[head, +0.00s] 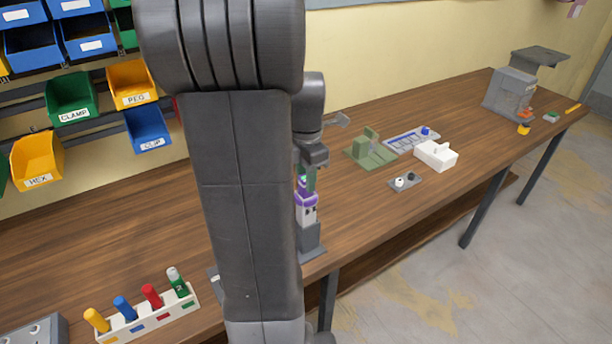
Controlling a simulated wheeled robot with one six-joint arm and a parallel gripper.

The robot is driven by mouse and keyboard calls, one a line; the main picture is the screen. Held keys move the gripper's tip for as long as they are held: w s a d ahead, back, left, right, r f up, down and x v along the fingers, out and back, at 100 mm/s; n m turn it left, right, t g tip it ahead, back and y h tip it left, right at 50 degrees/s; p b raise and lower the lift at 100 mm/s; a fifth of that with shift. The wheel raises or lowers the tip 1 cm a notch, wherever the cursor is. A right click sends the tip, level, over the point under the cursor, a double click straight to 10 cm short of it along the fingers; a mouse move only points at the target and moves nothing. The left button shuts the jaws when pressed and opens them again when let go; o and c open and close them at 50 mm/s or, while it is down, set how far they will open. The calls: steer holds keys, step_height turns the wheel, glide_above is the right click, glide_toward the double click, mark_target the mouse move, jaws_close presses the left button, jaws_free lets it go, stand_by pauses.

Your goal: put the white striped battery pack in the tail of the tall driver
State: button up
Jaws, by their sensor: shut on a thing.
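My gripper (312,158) points down just right of my upright arm link and is shut on a small green piece (309,180), mostly hidden by the jaws and arm. I cannot tell whether this is the white striped battery pack; no stripes are clear. Directly below is a tall upright body with a purple band (307,199) and a pale section, perhaps the tall driver. It stands in a grey holder (313,241) near the bench's front edge. The green piece and the purple band look in line and close; whether they touch is unclear. My arm hides their left side.
On the bench (440,195) are a white block (436,154), a small grey plate with knobs (405,182), a green fixture (370,149) and a blue-marked tray (412,138). A white rack (150,318) holds coloured handles at front left. Labelled bins hang behind. A grey machine (509,94) stands far right.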

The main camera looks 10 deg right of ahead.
steer(key=shift+f, duration=0.25)
steer(key=shift+f+b, duration=0.55)
steer(key=shift+f, duration=0.1)
steer(key=o, duration=0.9)
steer(key=shift+r, duration=0.1)
steer(key=shift+o, duration=0.2)
step_height(320, 180, up, 14)
